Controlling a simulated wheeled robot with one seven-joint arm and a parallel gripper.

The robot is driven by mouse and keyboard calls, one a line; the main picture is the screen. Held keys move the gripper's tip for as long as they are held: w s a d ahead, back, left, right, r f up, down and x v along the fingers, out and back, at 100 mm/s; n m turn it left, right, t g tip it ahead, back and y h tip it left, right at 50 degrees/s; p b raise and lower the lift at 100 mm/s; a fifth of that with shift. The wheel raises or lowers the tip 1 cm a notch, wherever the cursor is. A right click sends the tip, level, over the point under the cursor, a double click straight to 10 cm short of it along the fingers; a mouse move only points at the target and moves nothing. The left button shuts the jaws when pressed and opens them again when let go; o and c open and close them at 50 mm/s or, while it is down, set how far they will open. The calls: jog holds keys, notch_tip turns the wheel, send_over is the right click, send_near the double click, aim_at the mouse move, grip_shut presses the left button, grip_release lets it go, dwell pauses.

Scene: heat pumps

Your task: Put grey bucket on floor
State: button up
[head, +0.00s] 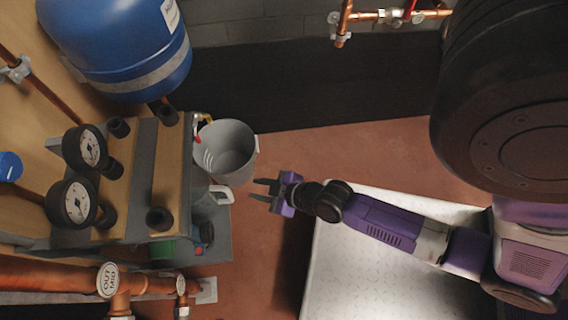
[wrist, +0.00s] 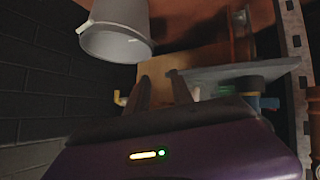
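The grey bucket (head: 240,170) is in the head view, left of centre, beside the wooden and grey pump unit. Its open top faces the camera and it looks empty. What it rests on is hard to tell. My gripper (head: 262,189) is just below and right of the bucket, apart from it, with its fingers pointing left. The two fingers are spread with nothing between them. In the wrist view the bucket (wrist: 115,15) is at the upper left, beyond the fingers (wrist: 160,92). The reddish-brown floor (head: 375,150) shows right of the bucket.
Copper pipes (head: 50,277) run at the lower left. A grey shelf (head: 222,240) with small items is below the bucket. A dark wall (head: 290,90) is behind. A pale metal plate (head: 350,265) lies under my arm.

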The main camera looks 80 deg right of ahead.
jog(key=s+a+r+t, duration=0.1)
jog(key=s+a+r, duration=0.2)
jog(key=r, duration=0.5)
jog(key=s+a+r+t+y, duration=0.1)
jog(key=s+a+r+t, duration=0.1)
jog(key=r, duration=0.6)
jog(key=s+a+r+t+y, duration=0.1)
jog(key=s+a+r, duration=0.3)
jog(key=r, duration=0.4)
jog(key=shift+s+a+r+m, duration=0.15)
jog(key=shift+a+r+m, duration=0.2)
jog(key=shift+a, duration=0.15)
jog(key=shift+r, duration=0.1)
